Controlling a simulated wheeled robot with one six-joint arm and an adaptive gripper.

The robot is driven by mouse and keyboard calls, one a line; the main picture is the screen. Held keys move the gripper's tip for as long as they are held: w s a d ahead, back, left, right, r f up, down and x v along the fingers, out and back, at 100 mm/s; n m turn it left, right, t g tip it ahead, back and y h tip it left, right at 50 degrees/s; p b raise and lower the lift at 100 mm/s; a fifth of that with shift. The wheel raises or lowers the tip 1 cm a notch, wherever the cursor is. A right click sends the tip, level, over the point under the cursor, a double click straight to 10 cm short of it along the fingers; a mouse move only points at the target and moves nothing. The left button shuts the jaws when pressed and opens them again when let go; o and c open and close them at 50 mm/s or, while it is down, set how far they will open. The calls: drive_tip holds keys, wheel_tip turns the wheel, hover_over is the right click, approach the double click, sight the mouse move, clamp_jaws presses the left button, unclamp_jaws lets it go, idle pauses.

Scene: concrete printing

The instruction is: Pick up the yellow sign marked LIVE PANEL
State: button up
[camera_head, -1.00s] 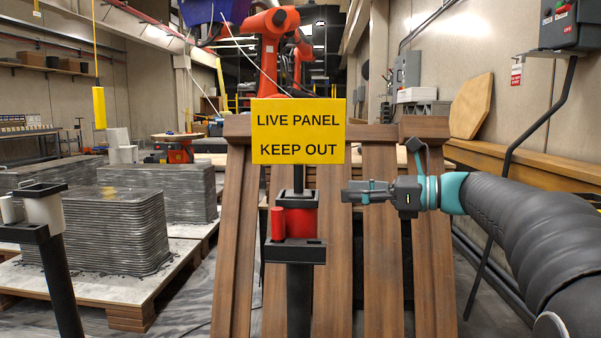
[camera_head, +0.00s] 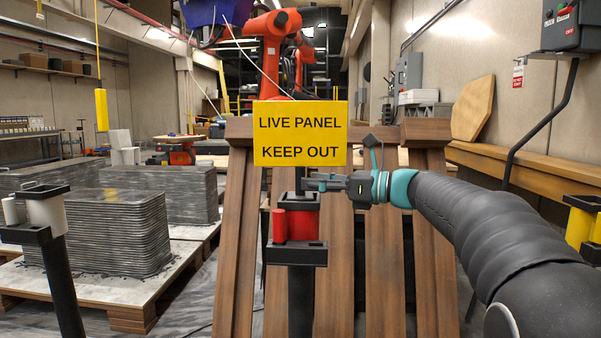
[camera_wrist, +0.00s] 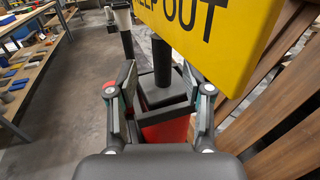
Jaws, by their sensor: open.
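The yellow sign (camera_head: 300,133) reads LIVE PANEL KEEP OUT. It stands upright on a short black post in a red holder (camera_head: 297,222) on a black stand (camera_head: 300,290). My gripper (camera_head: 308,183) is just below the sign, its fingertips at the post from the right. In the wrist view the sign (camera_wrist: 215,30) fills the upper right, partly cut off. There my gripper (camera_wrist: 158,68) is open, with the black post (camera_wrist: 162,62) between or just beyond its fingertips. Contact cannot be told.
Brown wooden slats (camera_head: 380,250) lean behind the stand. Another stand with a white holder (camera_head: 46,213) is at left, and a yellow holder (camera_head: 580,228) at right. Grey stacked slabs (camera_head: 110,232) lie on a pallet at left.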

sight(300, 195)
drive_tip(key=x, duration=0.4)
drive_tip(key=shift+w, duration=0.15)
clamp_jaws()
drive_tip(key=shift+r, duration=0.1)
